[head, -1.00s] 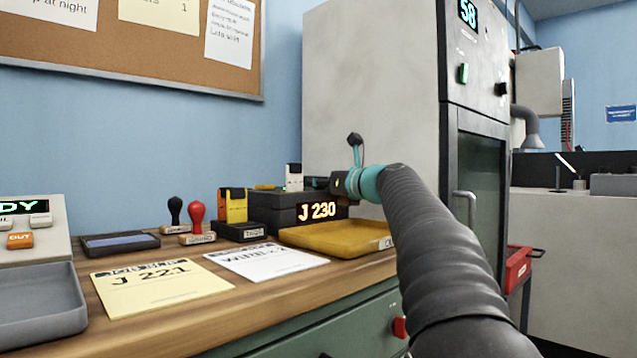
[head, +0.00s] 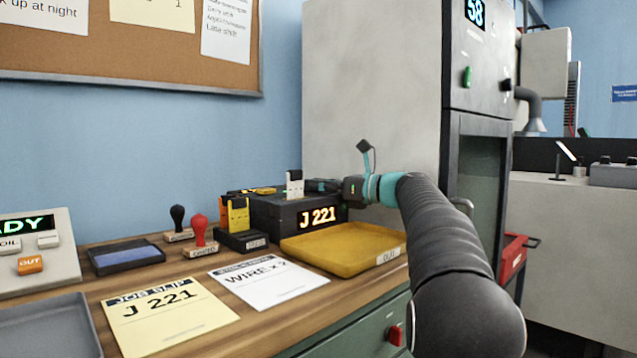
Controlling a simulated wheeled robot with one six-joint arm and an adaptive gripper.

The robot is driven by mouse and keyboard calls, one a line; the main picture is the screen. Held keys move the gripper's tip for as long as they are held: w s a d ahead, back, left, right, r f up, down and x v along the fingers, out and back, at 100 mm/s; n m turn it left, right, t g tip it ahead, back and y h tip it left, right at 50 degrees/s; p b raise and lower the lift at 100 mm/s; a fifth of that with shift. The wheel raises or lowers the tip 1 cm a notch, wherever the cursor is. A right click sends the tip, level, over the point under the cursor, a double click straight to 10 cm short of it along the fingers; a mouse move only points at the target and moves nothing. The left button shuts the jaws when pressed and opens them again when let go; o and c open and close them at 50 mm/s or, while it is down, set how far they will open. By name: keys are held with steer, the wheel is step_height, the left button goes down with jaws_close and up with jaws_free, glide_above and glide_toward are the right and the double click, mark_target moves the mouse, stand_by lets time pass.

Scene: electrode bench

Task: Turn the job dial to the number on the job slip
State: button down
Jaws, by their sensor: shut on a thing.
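The job dial box (head: 272,213) is a dark unit at the back of the bench, and its lit display (head: 318,217) reads J 221. The yellow job slip (head: 168,315) lies flat at the front left of the bench and also reads J 221. My gripper (head: 322,186) is at the top right of the dial box, seen from behind and the side. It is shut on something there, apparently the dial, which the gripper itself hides.
A yellow tray (head: 345,248) stands below my gripper, in front of the box. A white wire slip (head: 268,284), red stamp (head: 199,230), black stamp (head: 178,220) and ink pad (head: 126,256) lie left. A tall grey cabinet (head: 375,90) stands behind.

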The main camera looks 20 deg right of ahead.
steer(key=c, duration=0.8)
jaws_free()
steer(key=shift+r, duration=5)
